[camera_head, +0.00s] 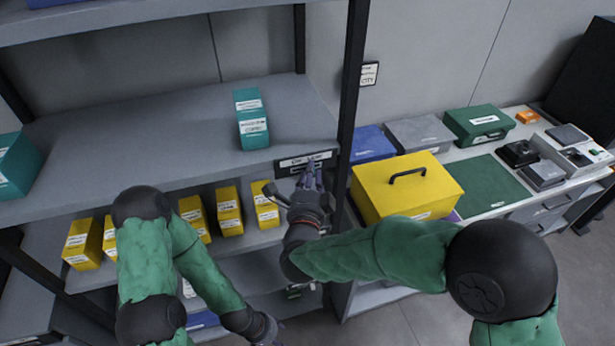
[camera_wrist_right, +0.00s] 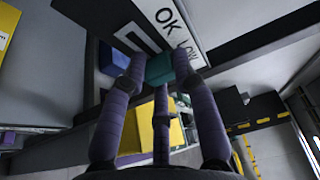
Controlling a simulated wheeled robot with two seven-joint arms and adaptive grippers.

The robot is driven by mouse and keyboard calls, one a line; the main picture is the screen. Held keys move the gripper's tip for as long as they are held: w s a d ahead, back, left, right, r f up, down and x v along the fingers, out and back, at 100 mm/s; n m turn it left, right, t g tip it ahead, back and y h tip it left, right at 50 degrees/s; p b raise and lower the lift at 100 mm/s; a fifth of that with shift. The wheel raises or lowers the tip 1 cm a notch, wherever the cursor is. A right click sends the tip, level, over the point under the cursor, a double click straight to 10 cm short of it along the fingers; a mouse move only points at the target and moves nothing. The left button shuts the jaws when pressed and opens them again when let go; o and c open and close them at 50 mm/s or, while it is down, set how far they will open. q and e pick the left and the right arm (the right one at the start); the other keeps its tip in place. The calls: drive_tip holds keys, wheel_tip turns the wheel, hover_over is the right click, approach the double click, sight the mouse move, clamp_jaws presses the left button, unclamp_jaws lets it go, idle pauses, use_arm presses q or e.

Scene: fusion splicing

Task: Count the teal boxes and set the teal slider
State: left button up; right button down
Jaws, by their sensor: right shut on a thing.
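On the upper grey shelf (camera_head: 170,135), teal boxes with white labels (camera_head: 253,130) stand right of centre, seemingly two in a row. Another teal box (camera_head: 18,160) is cut by the left picture edge. A label plate (camera_head: 291,163) sits on the shelf's front edge at the right; the right wrist view shows its words OK and LOW (camera_wrist_right: 178,25). My right gripper (camera_head: 312,172) is at this plate, its fingers shut on the teal slider (camera_wrist_right: 160,68). My left gripper (camera_head: 265,330) hangs low at the bottom edge; its fingers are unclear.
Several yellow boxes (camera_head: 229,208) stand on the shelf below, partly behind my left arm. A black post (camera_head: 352,90) rises right of the plate. Beyond it, a bench holds a yellow case (camera_head: 440,187), a green case (camera_head: 480,122) and small devices (camera_head: 542,174).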

drive_tip(key=shift+w+d+b, duration=0.3)
drive_tip(key=shift+d+b, duration=0.1)
drive_tip(key=shift+d, duration=0.5)
drive_tip(key=c, duration=1.1)
unclamp_jaws()
drive_tip(key=shift+o, duration=0.7)
drive_tip(key=shift+d, duration=0.2)
drive_tip(key=shift+s+a, duration=0.1)
drive_tip(key=shift+a, duration=0.05)
drive_tip(key=s, duration=1.1)
drive_tip(key=shift+s+a, duration=0.35)
drive_tip(key=shift+a, duration=0.05)
